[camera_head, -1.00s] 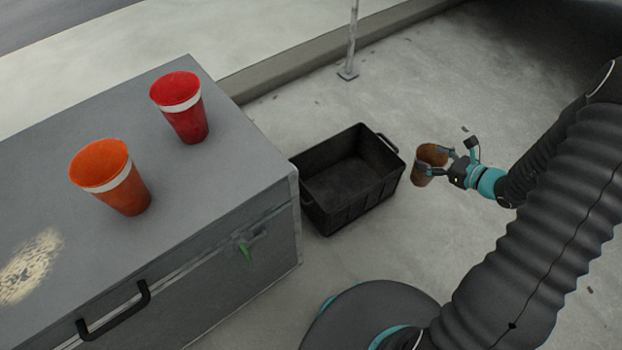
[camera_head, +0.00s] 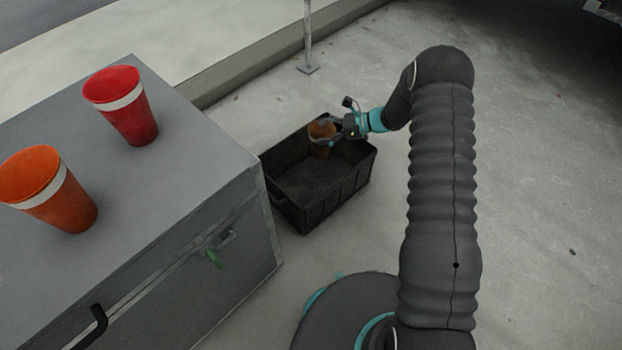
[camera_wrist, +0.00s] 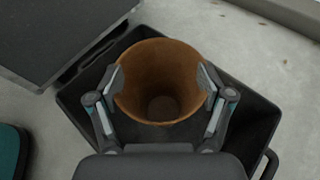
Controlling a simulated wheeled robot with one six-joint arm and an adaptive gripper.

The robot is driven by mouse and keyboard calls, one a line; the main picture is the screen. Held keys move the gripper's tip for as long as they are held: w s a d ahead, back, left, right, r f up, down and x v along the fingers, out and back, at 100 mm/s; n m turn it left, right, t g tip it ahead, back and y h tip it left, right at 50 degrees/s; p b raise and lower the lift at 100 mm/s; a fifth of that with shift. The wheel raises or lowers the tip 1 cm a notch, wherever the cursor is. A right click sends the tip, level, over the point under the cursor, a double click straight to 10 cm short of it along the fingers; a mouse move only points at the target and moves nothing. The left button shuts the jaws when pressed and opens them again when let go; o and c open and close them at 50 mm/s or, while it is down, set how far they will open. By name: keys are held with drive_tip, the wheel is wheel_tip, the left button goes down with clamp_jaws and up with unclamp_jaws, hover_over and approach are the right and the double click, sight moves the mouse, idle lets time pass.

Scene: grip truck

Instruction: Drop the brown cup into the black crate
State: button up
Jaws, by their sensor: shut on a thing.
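The brown cup (camera_head: 320,139) is upright in my gripper (camera_head: 334,137), over the far part of the black crate (camera_head: 318,205). In the wrist view the two fingers press on opposite sides of the cup (camera_wrist: 160,82), near its rim, and its inside looks empty. The crate's walls (camera_wrist: 253,113) show around and below the cup. The crate stands open on the floor, and the part of its floor that shows is empty. The cup's exact height over the crate floor is hard to tell.
A grey chest (camera_head: 180,160) stands left of the crate, with a red cup (camera_head: 122,105) and an orange cup (camera_head: 50,190) on top. A metal post (camera_head: 308,40) stands behind, near a kerb (camera_head: 260,60).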

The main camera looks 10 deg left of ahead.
drive_tip(key=shift+f+b, duration=1.1)
drive_tip(key=shift+f, duration=1.55)
drive_tip(key=o, duration=0.7)
drive_tip(key=shift+o, duration=0.2)
drive_tip(key=v, duration=1.2)
drive_tip(key=shift+d, duration=0.1)
